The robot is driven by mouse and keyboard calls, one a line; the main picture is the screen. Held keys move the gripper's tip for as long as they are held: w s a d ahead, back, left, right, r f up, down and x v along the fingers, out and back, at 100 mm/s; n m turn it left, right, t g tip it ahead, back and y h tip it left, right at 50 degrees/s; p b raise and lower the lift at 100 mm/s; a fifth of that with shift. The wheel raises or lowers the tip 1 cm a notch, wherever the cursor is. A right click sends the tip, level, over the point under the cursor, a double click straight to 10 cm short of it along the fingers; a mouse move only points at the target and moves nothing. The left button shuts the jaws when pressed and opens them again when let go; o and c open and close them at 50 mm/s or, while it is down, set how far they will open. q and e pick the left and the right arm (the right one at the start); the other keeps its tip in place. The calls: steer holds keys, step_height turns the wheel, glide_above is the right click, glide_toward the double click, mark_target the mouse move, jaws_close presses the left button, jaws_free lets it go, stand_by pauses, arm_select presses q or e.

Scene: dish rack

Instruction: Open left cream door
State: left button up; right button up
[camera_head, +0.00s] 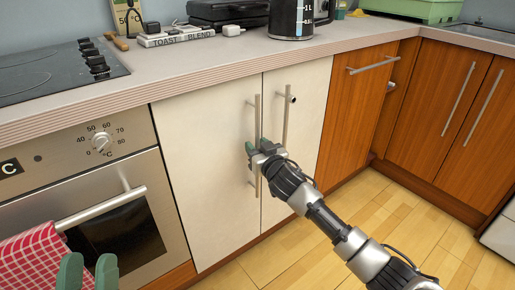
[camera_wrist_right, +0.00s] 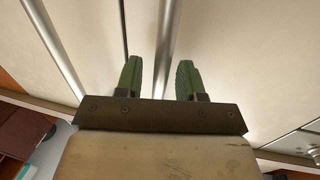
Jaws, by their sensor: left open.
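The left cream door (camera_head: 205,160) is shut, flush beside the right cream door (camera_head: 306,105). Its vertical metal bar handle (camera_head: 256,108) is near its right edge. My right gripper (camera_head: 256,149) is at the middle of this handle, with its green fingers on either side of the bar. In the right wrist view, my right gripper (camera_wrist_right: 160,78) has its fingers apart, with a metal bar (camera_wrist_right: 165,45) showing in the gap; contact is not clear. My left gripper (camera_head: 88,273) is open and empty at the lower left, in front of the oven.
The oven (camera_head: 120,235) with a bar handle and red checked towel (camera_head: 35,260) stands left of the cream doors. The right cream door's handle (camera_head: 287,125) is close beside my right gripper. Wooden cabinets (camera_head: 355,115) stand to the right. The wooden floor (camera_head: 410,225) is clear.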

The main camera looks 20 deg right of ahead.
jaws_close()
steer(key=shift+s, duration=0.1)
